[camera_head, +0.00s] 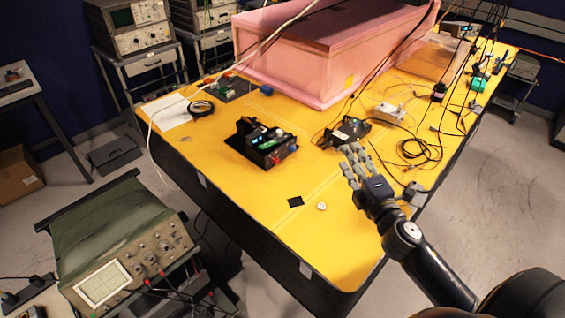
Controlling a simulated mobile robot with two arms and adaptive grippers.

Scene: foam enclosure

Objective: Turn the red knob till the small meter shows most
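A small black device (255,148) stands on the yellow table. A small red part (276,159), possibly the red knob, shows on its right side. A bluish lit patch (266,141) on it may be the small meter; no reading is legible. A second black device (346,132) stands to its right and also has a small reddish spot. My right gripper (357,152) is over the table, just in front of this second device. Its fingers are spread and empty. I cannot tell whether it touches anything. My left gripper is not in view.
A pink foam enclosure (320,55) fills the back of the yellow table (235,185). Cables and small modules lie to the right. A black square (295,202) and a small white disc (321,206) lie in front. An oscilloscope (125,265) stands at lower left. The table's front is mostly clear.

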